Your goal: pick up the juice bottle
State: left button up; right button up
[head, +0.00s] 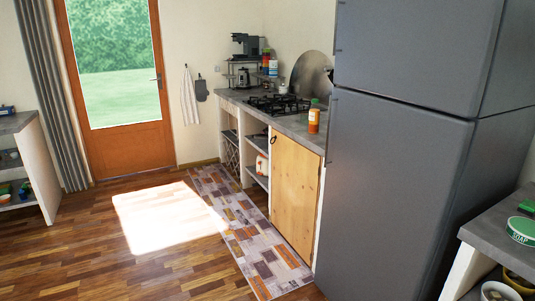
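The juice bottle (313,118) stands upright on the grey masonry counter (290,127), near its front edge and just left of the fridge. It has an orange body and a green cap. Neither of my grippers shows in the head view, so their state is hidden.
A tall grey fridge (395,170) stands right of the counter. A gas hob (278,104) and a round metal lid (311,75) are behind the bottle. A patterned rug (245,228) lies before the wooden cupboard door (293,190). The wooden floor (110,265) at left is clear.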

aim_at(313, 119)
jog(key=i+u, duration=0.15)
jog(key=i, duration=1.35)
jog(key=i+z, duration=0.3)
jog(key=i, duration=0.15)
jog(key=i+j+z, duration=0.15)
jog(key=i+z, duration=0.2)
jog(key=i+j+z, duration=0.1)
jog(key=i+z, duration=0.25)
jog(key=i+j+z, duration=0.15)
jog(key=z, duration=0.2)
jog(key=i+j+z, duration=0.3)
jog(key=i+l, duration=0.05)
jog(key=i, duration=0.05)
